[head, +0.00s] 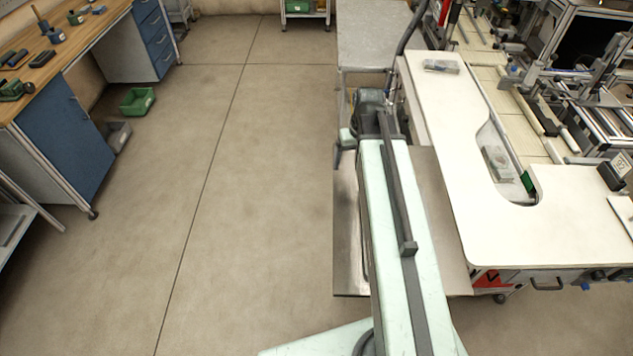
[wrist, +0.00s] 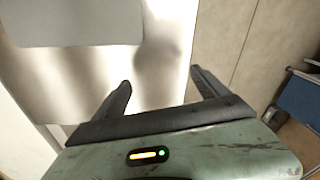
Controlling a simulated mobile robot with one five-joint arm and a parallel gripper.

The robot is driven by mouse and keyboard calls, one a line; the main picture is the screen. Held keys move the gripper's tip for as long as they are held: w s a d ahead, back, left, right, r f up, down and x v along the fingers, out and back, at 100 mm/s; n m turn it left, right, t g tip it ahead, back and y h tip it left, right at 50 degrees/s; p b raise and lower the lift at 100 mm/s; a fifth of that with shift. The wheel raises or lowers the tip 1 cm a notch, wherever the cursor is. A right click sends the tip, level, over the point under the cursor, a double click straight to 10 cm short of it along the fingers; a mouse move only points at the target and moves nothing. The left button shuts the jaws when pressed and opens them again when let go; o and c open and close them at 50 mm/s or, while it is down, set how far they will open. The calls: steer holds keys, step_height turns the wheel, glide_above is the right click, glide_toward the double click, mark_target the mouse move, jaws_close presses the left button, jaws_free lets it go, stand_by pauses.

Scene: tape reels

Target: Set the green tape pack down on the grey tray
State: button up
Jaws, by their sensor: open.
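My gripper (wrist: 160,77) is open in the wrist view, with two dark fingers apart and nothing between them. Beyond the fingers are a blurred, shiny metal surface and floor. In the head view my arm reaches away beside the white worktop, and its fingers are hard to make out. A small green block (head: 528,181) sits at the edge of the worktop's curved recess; I cannot tell whether it is the green tape pack. A flat grey piece (head: 441,67) lies on the worktop's far end; I cannot tell whether it is the grey tray.
The white worktop (head: 575,232) stands at right, with rails and machinery behind it. Another pale greyish piece (head: 497,163) lies in its recess. A grey bench (head: 372,30) is beyond my arm. A wooden bench with a blue cabinet (head: 62,140) and a green bin (head: 137,100) are left. The middle floor is clear.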

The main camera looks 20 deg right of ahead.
steer(key=s+a, duration=0.2)
steer(key=a, duration=0.5)
steer(key=s+a+g, duration=0.1)
steer(key=s+a, duration=0.2)
steer(key=a, duration=0.4)
steer(key=shift+a+n+h, duration=0.3)
steer(key=shift+a+n, duration=0.1)
